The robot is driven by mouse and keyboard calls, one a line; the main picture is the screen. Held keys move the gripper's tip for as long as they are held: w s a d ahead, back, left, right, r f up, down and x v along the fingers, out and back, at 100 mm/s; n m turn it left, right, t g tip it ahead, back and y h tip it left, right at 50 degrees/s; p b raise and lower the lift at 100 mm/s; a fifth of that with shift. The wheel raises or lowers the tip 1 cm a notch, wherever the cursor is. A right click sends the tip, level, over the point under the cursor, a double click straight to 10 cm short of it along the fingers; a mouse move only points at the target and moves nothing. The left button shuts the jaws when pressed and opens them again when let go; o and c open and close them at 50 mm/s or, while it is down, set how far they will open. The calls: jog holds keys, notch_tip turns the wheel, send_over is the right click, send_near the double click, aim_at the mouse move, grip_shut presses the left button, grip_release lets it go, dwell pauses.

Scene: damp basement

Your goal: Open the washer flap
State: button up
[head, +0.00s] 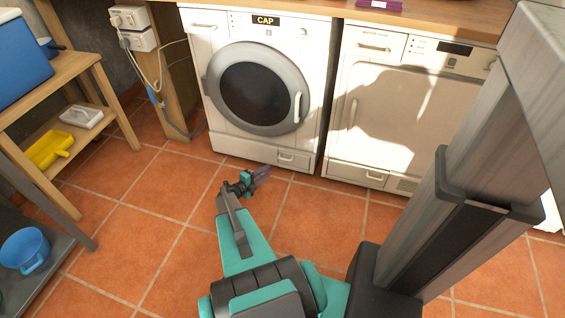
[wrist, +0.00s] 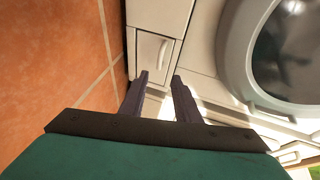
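The white washer (head: 222,122) with a "CAP" display stands at the back centre, its round door (head: 257,92) shut. The washer flap (head: 286,163) is a small white panel with a pale handle at the washer's lower right; it looks shut. In the wrist view the flap (wrist: 147,54) and its upright handle (wrist: 164,51) lie just beyond the fingertips. My gripper (head: 264,173) is low over the floor in front of the flap, open and empty. In the wrist view its two dark fingers (wrist: 160,79) stand apart, pointing at the flap, with no contact visible.
A white dryer (head: 400,108) stands right of the washer under a wooden worktop (head: 430,14). A wooden shelf with a blue box (head: 18,58) and yellow scoop (head: 48,150) is at the left. The tiled floor before the washer is clear.

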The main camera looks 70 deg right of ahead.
jog(key=b, duration=0.3)
send_near(293, 162)
jog(key=d, duration=0.1)
jog(key=d+r, duration=0.2)
jog(key=d, duration=0.1)
jog(key=shift+w+d+r, duration=0.1)
jog(key=shift+w+r, duration=0.15)
jog(key=shift+w, duration=0.05)
grip_shut()
